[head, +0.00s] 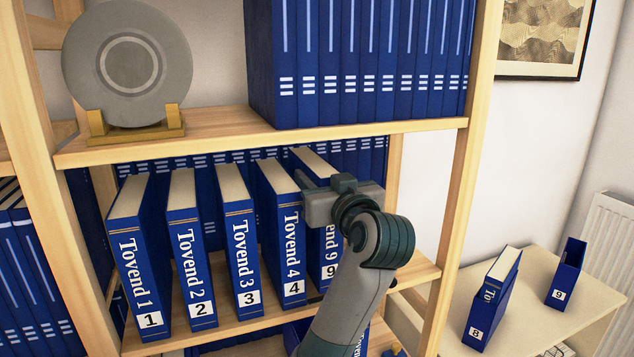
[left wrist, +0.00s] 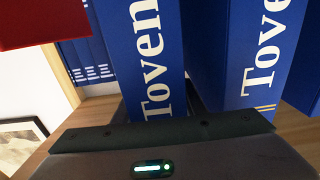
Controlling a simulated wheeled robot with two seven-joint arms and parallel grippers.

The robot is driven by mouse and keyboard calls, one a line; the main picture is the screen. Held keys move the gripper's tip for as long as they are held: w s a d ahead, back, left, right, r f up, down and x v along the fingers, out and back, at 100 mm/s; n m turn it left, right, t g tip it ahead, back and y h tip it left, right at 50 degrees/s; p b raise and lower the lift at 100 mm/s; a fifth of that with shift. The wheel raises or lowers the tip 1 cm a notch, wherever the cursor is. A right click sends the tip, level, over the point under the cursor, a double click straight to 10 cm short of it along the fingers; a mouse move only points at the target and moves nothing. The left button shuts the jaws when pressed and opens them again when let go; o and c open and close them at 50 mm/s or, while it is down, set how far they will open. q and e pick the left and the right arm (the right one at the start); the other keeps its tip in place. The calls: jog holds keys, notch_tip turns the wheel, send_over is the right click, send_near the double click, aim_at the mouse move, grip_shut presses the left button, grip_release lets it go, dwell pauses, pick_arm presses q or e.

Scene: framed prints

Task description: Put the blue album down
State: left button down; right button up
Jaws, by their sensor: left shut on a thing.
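The blue album Tovend 9 (head: 328,250) is at the right end of a row of blue albums on the middle shelf (head: 232,332). My left gripper (head: 318,205) is shut on it, across its spine. The gripper and wrist hide part of the spine; I cannot tell if its base touches the shelf. Tovend 4 (head: 283,235) stands close on its left. In the left wrist view the held album (left wrist: 152,55) is in front of the jaws, with the neighbouring album (left wrist: 262,60) to its right. My right gripper is not in view.
Tovend 1 (head: 128,255), 2 (head: 192,250) and 3 (head: 243,250) stand further left. A bare wooden upright (head: 462,190) bounds the shelf on the right. A white side table (head: 535,310) holds Tovend 8 (head: 492,300) and a blue case marked 9 (head: 566,278).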

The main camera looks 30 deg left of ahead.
pick_arm(q)
jog(key=shift+f, duration=0.65)
jog(key=c, duration=1.4)
grip_release()
jog(key=shift+f, duration=0.2)
jog(key=shift+r, duration=0.1)
jog(key=b+v, duration=0.2)
jog(key=v, duration=1)
jog(key=shift+b, duration=0.3)
